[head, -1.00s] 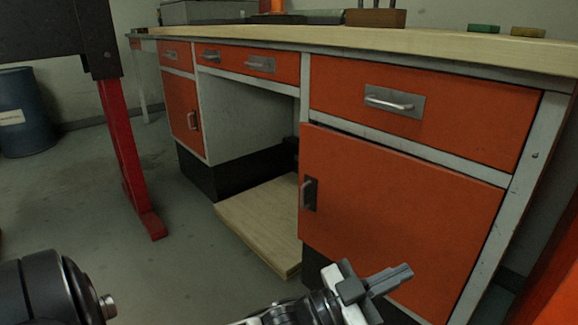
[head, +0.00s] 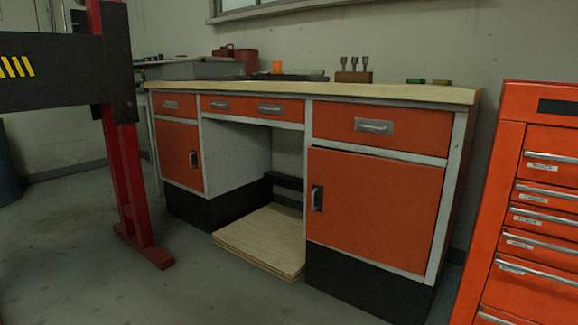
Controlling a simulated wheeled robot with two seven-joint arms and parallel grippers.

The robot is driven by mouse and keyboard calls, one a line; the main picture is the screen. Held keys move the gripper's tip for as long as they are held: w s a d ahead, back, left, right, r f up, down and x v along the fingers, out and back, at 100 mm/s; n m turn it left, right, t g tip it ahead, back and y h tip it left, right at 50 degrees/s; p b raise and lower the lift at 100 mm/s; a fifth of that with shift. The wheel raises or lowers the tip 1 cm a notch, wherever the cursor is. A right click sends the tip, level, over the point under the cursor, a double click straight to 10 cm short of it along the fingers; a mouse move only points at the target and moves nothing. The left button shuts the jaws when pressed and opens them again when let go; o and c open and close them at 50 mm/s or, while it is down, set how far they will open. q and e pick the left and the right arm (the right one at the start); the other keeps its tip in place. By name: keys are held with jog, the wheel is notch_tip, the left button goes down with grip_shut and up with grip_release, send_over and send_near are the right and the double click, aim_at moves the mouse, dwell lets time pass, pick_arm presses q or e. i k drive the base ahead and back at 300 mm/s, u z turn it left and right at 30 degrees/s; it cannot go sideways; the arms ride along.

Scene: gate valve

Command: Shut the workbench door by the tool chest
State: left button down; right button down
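The workbench door (head: 375,208) by the tool chest is an orange panel under the right drawer, with a dark-backed pull handle (head: 317,198) near its left edge. It looks flush or almost flush with the bench front; I cannot tell whether a small gap is left. The red-orange tool chest (head: 540,200) stands to the right of the bench (head: 420,92). Neither of my grippers is in view.
A low wooden platform (head: 262,240) sits in the bench's open middle bay. A red post with a foot (head: 150,255) stands in front at the left. Tools and a grey case (head: 180,69) lie on the bench top. The floor in front is clear.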

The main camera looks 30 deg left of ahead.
aim_at(384, 211)
jog(key=u, duration=0.65)
jog(key=i, duration=0.8)
jog(key=u, duration=0.45)
jog(key=i, duration=1.1)
jog(key=z, duration=0.9)
jog(key=i, duration=0.35)
jog(key=z, duration=0.25)
